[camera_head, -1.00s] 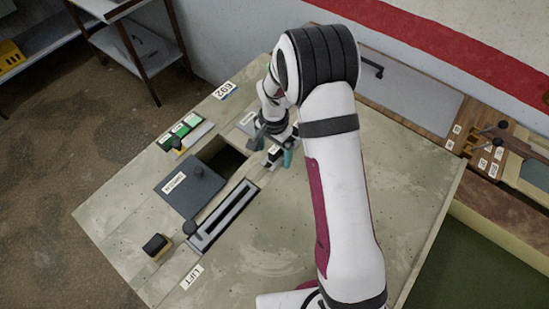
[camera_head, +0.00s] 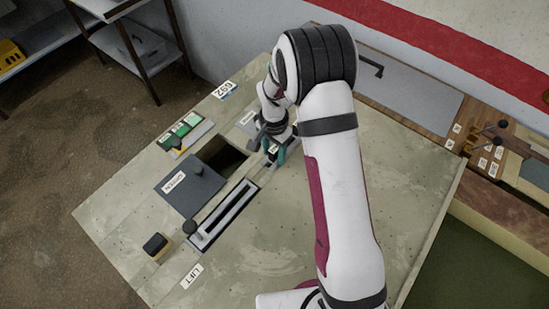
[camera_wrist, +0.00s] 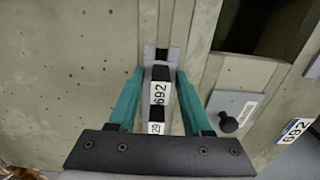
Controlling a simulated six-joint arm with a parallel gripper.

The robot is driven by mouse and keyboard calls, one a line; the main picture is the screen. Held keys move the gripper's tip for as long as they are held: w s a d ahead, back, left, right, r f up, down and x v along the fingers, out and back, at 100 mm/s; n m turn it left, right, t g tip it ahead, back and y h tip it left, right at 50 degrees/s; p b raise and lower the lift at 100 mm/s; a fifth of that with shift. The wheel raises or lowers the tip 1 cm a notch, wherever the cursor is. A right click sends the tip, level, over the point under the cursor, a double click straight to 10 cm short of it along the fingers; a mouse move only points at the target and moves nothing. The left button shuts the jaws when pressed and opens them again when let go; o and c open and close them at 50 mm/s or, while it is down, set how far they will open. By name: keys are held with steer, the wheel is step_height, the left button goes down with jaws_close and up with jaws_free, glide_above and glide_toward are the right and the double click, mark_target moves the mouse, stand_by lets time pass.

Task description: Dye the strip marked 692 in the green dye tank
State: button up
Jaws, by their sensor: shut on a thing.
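My gripper (camera_head: 275,152) is at the upper end of the long slotted rail (camera_head: 222,216) in the head view. In the wrist view its two teal fingers (camera_wrist: 160,76) stand on either side of a pale piece marked 692 (camera_wrist: 159,93), shut on it. A second label, partly hidden and ending in 29 (camera_wrist: 156,128), shows nearer the wrist. The piece sits in line with the rail; whether it is clear of it I cannot tell. A dark rectangular opening (camera_head: 232,157) lies left of the gripper, with a grey lid (camera_head: 180,188) beside it. No green dye is visible in it.
A panel with green patches (camera_head: 186,130) and a 692 sign (camera_head: 225,90) lie on the far left of the table. A LIFT label (camera_head: 191,277) and a small black-topped block (camera_head: 156,245) are near the front. A smaller knobbed lid (camera_wrist: 233,108) is right of the fingers.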

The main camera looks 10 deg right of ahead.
stand_by(0.4)
steer(key=shift+r, duration=5.55)
steer(key=w+a+r, duration=0.1)
steer(key=w+a, duration=0.1)
steer(key=a, duration=1.3)
steer(key=shift+a, duration=0.3)
step_height(320, 180, down, 18)
steer(key=shift+r, duration=0.1)
